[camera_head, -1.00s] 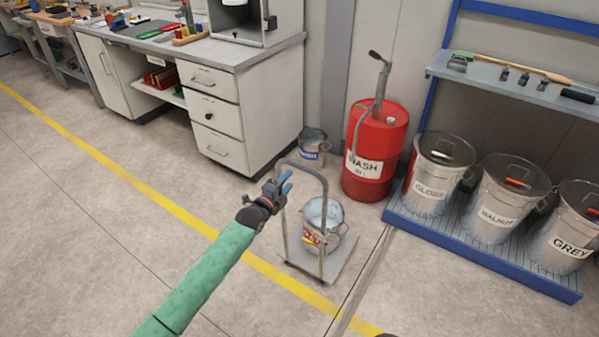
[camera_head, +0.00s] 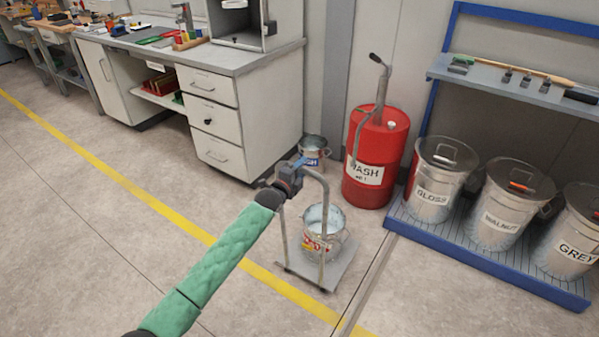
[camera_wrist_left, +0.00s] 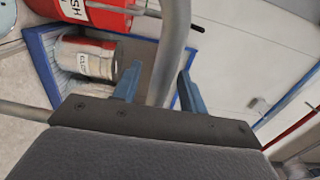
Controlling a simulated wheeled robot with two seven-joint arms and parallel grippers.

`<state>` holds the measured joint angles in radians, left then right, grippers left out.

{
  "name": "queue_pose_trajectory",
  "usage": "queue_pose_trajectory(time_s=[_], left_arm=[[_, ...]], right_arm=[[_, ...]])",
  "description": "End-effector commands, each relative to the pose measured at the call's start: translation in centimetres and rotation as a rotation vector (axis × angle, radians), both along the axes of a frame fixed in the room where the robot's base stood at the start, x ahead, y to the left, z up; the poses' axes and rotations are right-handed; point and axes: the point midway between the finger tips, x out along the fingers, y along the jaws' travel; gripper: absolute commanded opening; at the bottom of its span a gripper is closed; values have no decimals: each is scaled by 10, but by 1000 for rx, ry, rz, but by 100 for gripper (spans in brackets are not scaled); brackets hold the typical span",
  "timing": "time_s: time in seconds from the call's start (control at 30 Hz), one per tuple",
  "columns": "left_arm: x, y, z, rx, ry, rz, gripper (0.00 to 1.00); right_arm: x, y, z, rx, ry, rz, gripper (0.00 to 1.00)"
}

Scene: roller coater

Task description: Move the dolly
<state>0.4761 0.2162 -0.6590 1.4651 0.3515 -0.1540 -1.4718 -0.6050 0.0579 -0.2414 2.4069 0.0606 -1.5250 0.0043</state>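The dolly has a small grey flat deck (camera_head: 343,268) and a tall grey tube handle (camera_head: 324,205). It stands on the floor right of the yellow line. An open metal bucket (camera_head: 322,236) with a red and yellow label sits on the deck. My left gripper (camera_head: 299,165) is at the top left of the handle. In the left wrist view the handle tube (camera_wrist_left: 170,55) runs between the blue fingers of my left gripper (camera_wrist_left: 160,82). The fingers are apart, with a gap showing beside the tube. My right gripper is out of view.
Behind the dolly stand a small metal bucket (camera_head: 312,152), a red WASH drum (camera_head: 377,160) and a white drawer cabinet (camera_head: 222,125). A blue rack (camera_head: 470,255) with labelled bins is at right. The floor at left, across the yellow line (camera_head: 150,200), is clear.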

Motion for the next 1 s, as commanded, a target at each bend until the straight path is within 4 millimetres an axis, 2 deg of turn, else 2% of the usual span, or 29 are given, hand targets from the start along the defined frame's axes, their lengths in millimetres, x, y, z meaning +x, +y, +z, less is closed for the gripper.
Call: queue_pose_trajectory(time_s=[0.03, 0.2, 1.0], left_arm=[[0, 0, 0, 0, 0, 0, 32], [0, 0, 0, 0, 0, 0, 0], [0, 0, -1, 1, 1, 0, 0]], right_arm=[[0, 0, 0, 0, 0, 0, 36], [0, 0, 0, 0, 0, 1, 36], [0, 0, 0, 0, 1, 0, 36]])
